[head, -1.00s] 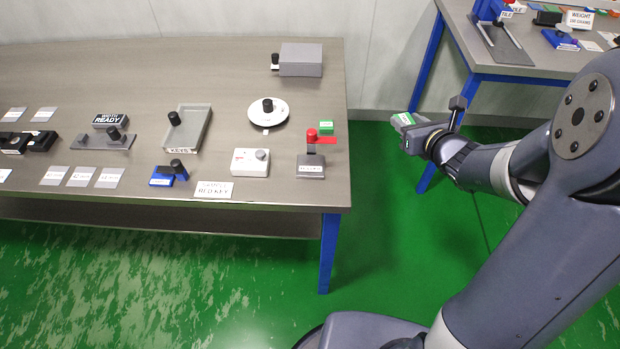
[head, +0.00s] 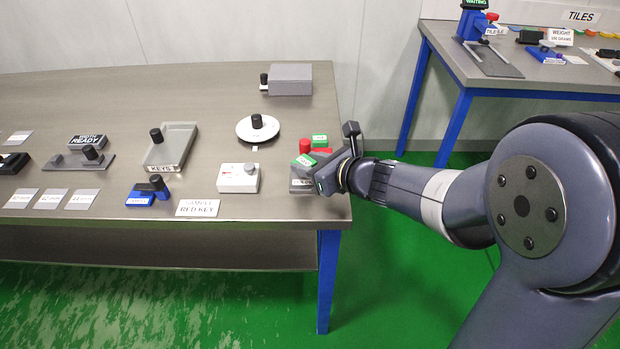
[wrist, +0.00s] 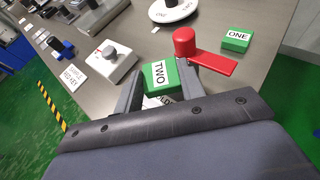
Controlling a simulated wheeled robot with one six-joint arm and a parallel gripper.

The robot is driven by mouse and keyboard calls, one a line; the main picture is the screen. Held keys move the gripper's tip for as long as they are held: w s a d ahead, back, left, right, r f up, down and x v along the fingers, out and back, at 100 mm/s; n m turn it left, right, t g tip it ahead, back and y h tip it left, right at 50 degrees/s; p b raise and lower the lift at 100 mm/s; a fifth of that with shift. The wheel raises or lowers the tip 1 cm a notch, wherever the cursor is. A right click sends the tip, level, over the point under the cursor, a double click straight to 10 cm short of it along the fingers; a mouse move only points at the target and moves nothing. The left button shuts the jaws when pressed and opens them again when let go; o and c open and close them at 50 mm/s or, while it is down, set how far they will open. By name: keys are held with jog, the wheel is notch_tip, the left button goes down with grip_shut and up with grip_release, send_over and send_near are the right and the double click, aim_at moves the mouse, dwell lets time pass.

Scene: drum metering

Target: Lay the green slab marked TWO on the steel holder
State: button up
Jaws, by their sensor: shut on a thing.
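My gripper (wrist: 160,88) is shut on the green slab marked TWO (wrist: 161,74), one finger on each side, lettering facing up. In the head view my gripper (head: 310,168) reaches over the right end of the bench, with the slab TWO (head: 306,159) at its fingertips. The steel holder (head: 300,187) is under it, largely hidden by gripper and slab. A red knob (wrist: 184,42) with a flat red arm (wrist: 214,62) stands just beyond the slab; the arm points right, off the slab. I cannot tell whether the slab touches the holder.
A green slab marked ONE (wrist: 237,40) lies behind the red arm. A white box with a grey knob (head: 238,178) stands left of the holder, and a white round dish (head: 257,129) behind. The bench's right edge is close by. A second table (head: 490,75) stands at the back right.

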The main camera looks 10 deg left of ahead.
jog(key=shift+f+b, duration=0.4)
jog(key=shift+f, duration=1.2)
jog(key=shift+f, duration=0.2)
jog(key=o, duration=0.9)
jog(key=shift+o, duration=0.2)
jog(key=shift+r, duration=0.25)
jog(key=p+v, duration=0.2)
jog(key=v, duration=1)
